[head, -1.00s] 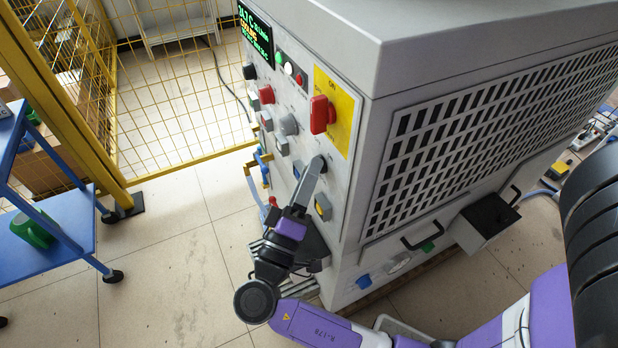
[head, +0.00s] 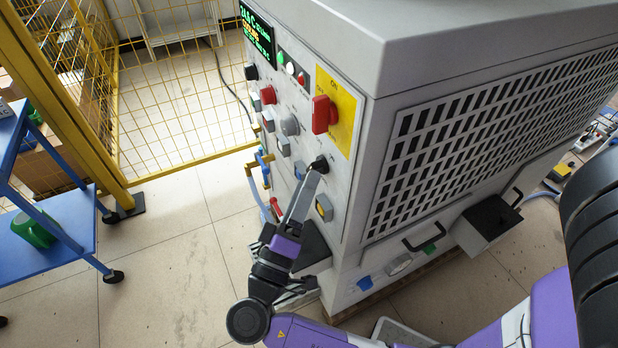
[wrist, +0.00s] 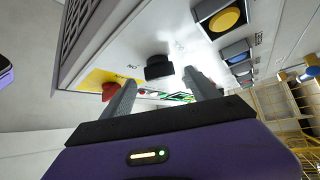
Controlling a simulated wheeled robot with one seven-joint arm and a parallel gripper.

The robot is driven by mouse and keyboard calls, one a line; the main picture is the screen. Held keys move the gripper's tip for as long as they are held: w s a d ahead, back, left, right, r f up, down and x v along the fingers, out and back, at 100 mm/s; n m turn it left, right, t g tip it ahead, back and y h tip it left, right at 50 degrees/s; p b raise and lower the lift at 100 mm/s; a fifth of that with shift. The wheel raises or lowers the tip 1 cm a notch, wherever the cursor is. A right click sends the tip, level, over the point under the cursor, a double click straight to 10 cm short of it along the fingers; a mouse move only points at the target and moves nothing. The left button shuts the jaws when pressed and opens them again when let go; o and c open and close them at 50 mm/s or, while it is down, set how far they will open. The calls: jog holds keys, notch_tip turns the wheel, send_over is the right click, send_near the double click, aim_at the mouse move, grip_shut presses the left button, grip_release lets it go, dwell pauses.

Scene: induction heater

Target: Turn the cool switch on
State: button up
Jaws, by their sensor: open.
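A black rotary knob (head: 319,164) sits low on the right side of the heater's front panel, below the yellow plate. It is the control nearest my gripper; I cannot read its label, so I cannot confirm it is the cool switch. My gripper (head: 314,178) points up at the panel, its fingertips just below the knob in the head view. In the wrist view my gripper (wrist: 159,79) is open and empty, with the black knob (wrist: 158,68) seen between and beyond the two fingers. I cannot tell whether a finger touches it.
A big red switch (head: 323,114) on a yellow plate sits above the knob. A yellow-faced button (head: 324,208) lies below it, and several buttons are to the left. A yellow fence (head: 180,85) and blue cart (head: 60,245) stand left. Floor between is clear.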

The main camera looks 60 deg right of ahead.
jog(key=v, duration=0.5)
dwell(0.5)
